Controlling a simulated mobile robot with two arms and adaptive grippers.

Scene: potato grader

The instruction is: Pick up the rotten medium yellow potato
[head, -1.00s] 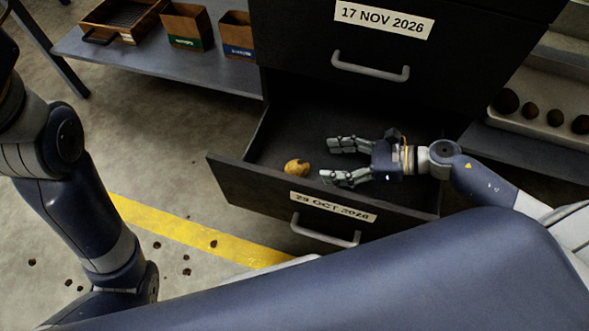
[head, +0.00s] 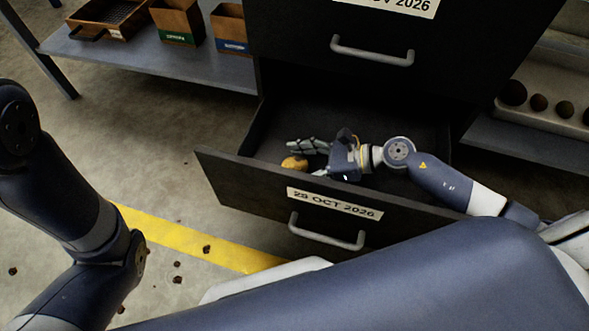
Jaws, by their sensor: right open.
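A yellow-brown potato (head: 293,163) lies in the open drawer labelled 29 OCT 2026 (head: 245,184), near its front left part. Whether it is rotten is too small to tell. My right gripper (head: 304,160) is inside the drawer, open, with its fingers pointing left. Its fingertips are right at the potato, one on the far side and one on the near side. The drawer front partly hides the lower finger, and I cannot tell whether the fingers touch the potato. My left arm shows at the left, but its gripper is out of view.
A closed drawer with a handle (head: 372,52) is above the open one. A shelf at the upper left holds small open boxes (head: 178,22) and a wooden tray (head: 108,18). A pale rack (head: 547,92) at the right holds dark round items. Small brown clods lie on the floor.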

